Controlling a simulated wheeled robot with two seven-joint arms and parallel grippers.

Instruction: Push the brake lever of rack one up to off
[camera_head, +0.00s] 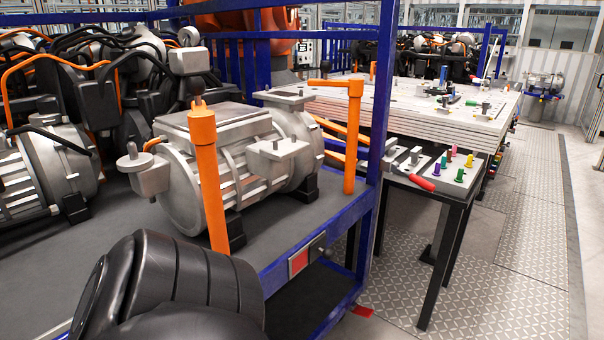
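The near rack (350,205) has a blue frame and a dark grey deck, with silver drive units (240,165) on it. A small red tab (362,311) sticks out low at the rack's right corner, near the floor; it may be the brake lever, but its position cannot be read clearly. A red plate (298,262) in a grey frame is on the rack's front rail, with a small grey knob beside it. Neither of my grippers is in view. A black rounded part of my arm (170,285) fills the lower left and hides part of the rack.
Two orange posts (208,180) (353,140) stand at the rack's edge. A black-legged table (440,185) with coloured pegs and a red-handled tool stands to the right. The patterned metal floor (500,265) is free at the lower right.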

